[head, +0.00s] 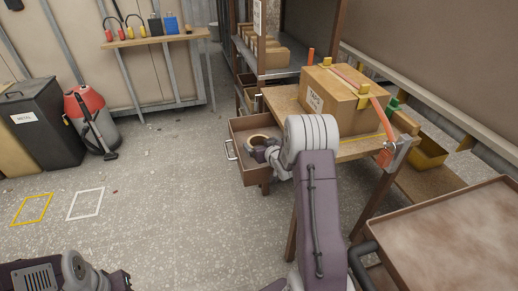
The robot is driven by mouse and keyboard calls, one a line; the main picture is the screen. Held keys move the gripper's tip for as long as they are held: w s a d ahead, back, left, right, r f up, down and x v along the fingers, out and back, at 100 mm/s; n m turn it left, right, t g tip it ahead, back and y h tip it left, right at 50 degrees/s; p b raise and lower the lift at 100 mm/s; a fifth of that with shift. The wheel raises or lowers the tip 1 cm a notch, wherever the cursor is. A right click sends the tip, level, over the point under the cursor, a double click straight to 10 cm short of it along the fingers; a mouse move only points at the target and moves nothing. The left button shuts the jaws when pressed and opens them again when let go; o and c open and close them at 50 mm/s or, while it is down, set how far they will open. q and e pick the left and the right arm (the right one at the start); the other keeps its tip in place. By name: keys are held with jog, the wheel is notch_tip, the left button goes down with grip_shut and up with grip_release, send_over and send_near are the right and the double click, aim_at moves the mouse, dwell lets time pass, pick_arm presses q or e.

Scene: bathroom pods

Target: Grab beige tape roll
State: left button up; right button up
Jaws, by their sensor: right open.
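The beige tape roll (257,140) lies in the open drawer (237,153) of the wooden workbench, with part of its ring showing. My right gripper (262,153) is open at the roll, at its lower right edge. The gripper and wrist hide part of the roll, and I cannot tell whether the fingers touch it. My left arm shows at the bottom left, and its fingers are not visible.
A cardboard box (333,94) labelled tape stands on the workbench (366,148). A brown tray-topped cart (455,245) is at the lower right. A dark bin (42,125) and a red vacuum (92,122) stand at the left.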

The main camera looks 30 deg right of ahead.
jog(key=shift+x, duration=0.9)
jog(key=c, duration=1.3)
notch_tip(320, 180, up, 10)
jog(key=p, duration=0.3)
